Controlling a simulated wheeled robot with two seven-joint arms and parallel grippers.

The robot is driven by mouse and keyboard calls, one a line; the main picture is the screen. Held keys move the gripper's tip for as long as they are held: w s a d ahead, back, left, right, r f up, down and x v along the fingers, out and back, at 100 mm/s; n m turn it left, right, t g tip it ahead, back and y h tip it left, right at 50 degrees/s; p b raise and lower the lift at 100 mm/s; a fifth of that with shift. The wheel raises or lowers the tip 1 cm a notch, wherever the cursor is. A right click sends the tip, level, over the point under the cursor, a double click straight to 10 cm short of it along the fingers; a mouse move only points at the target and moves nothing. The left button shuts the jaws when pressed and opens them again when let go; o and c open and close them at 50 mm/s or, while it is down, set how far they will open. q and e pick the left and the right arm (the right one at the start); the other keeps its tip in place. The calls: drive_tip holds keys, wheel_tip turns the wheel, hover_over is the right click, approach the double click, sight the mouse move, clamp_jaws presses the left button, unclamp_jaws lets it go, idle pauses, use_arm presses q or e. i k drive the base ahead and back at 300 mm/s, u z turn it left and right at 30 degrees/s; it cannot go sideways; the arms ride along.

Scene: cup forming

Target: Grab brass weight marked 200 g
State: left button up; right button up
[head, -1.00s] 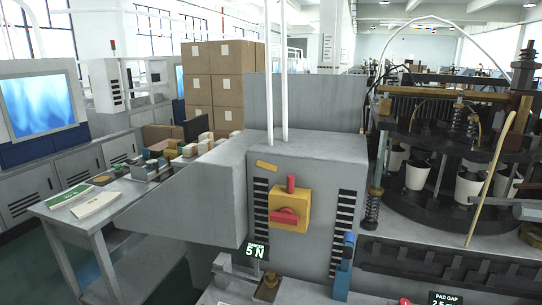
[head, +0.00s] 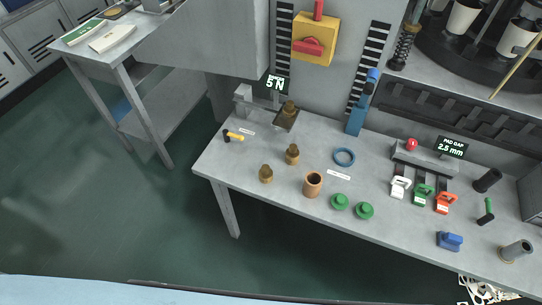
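Several small brass weights are on the grey bench in the head view. One brass weight (head: 266,174) stands near the front edge at the left. Another brass weight (head: 292,154) stands just behind it to the right. A third brass weight (head: 289,107) sits on the dark plate of the device by the 5 N display (head: 277,84). Their markings are too small to read, so I cannot tell which one is 200 g. Neither of my grippers is in view.
On the grey bench (head: 240,170) are a copper-coloured cup (head: 312,184), green knobbed pieces (head: 340,201), a blue ring (head: 344,157), a small hammer (head: 234,136) and coloured clamps (head: 422,195). The machine (head: 345,50) stands behind. Open floor lies in front.

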sight(265, 174)
drive_tip(key=k, duration=1.3)
drive_tip(key=u, duration=0.65)
drive_tip(key=i, duration=0.55)
drive_tip(key=u, duration=0.55)
drive_tip(key=i, duration=0.75)
drive_tip(key=z, duration=0.85)
drive_tip(key=i, duration=0.4)
drive_tip(key=z, duration=0.4)
